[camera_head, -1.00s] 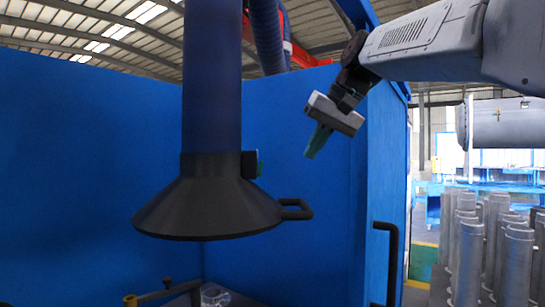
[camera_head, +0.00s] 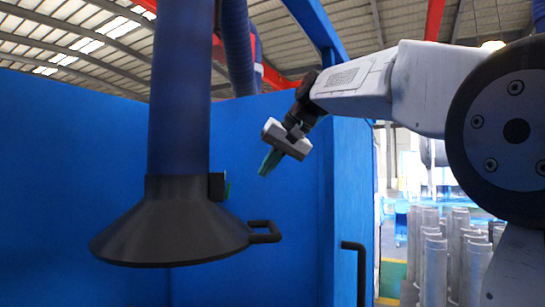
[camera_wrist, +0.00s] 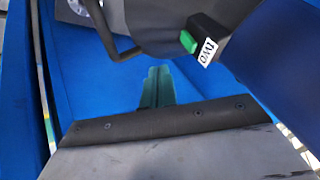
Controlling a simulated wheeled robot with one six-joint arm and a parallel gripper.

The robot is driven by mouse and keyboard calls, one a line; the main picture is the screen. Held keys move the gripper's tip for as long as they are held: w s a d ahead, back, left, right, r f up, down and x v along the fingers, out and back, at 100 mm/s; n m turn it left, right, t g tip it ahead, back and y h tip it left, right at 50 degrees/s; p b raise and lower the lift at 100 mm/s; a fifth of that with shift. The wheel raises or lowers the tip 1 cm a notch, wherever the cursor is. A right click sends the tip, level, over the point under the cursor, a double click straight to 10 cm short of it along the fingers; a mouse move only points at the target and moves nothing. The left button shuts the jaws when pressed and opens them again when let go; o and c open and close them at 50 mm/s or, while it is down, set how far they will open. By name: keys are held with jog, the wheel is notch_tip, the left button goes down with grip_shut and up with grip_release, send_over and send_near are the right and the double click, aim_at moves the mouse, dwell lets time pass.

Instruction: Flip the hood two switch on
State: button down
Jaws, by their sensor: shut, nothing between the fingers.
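The hood (camera_head: 175,225) is a dark cone hanging on a thick blue duct, with a loop handle (camera_head: 268,232) on its right side. A small black switch box (camera_head: 217,186) sits on the hood's collar, with a green part facing right. In the wrist view the switch box (camera_wrist: 209,38) shows a white label reading "TWO" and a green rocker (camera_wrist: 188,41). My gripper (camera_head: 267,166) is shut and empty, with teal fingers. It is right of the switch box and a little higher in the picture, apart from it. The fingers also show in the wrist view (camera_wrist: 157,84), below the green rocker.
Blue booth walls (camera_head: 275,190) stand behind and beside the hood. A dark vertical handle (camera_head: 358,270) is on the wall edge at lower right. Several grey cylinders (camera_head: 435,260) stand outside at right. Open air lies between my gripper and the switch box.

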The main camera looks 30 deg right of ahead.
aim_at(228, 190)
jog(key=w+a+f, duration=0.2)
jog(key=w+a, duration=0.1)
jog(key=a, duration=0.2)
jog(key=shift+w+f, duration=0.35)
